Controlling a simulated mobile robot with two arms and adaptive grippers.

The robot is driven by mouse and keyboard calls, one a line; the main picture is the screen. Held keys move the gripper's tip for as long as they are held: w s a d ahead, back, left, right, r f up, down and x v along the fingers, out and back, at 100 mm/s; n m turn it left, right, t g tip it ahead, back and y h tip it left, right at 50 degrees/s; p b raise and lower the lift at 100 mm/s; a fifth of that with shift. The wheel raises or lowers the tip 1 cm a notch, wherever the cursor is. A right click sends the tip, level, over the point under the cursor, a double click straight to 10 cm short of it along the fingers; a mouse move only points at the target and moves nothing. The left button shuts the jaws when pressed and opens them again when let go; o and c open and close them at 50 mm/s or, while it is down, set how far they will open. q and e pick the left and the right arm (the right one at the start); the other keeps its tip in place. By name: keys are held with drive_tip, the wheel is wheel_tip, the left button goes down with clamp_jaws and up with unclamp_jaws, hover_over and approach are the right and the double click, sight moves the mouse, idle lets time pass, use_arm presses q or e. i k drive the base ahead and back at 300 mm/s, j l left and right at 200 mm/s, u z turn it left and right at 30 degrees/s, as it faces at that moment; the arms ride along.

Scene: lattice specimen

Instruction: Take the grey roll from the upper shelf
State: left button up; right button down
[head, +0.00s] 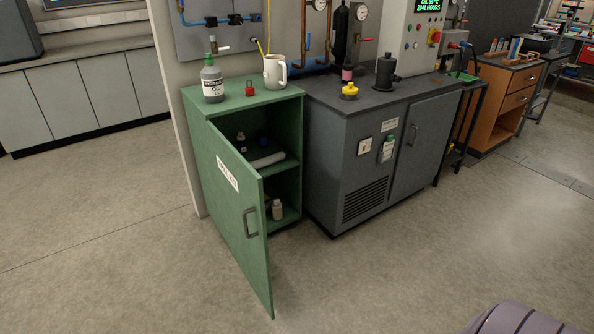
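A green cabinet (289,112) stands left of centre with its door (233,238) swung open toward me. On its upper shelf (290,168) a light grey roll (267,160) lies on its side, near the front. Part of the shelf's left side is hidden behind the door. Neither of my grippers is in the head view.
Small bottles stand behind the roll, and a white bottle (277,209) is on the lower level. A grey bottle (212,80), a red padlock (249,89) and a mug (275,71) stand on top. A dark grey cabinet (322,140) adjoins on the right. The floor in front is clear.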

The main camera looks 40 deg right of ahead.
sight(262, 162)
drive_tip(key=z, duration=0.85)
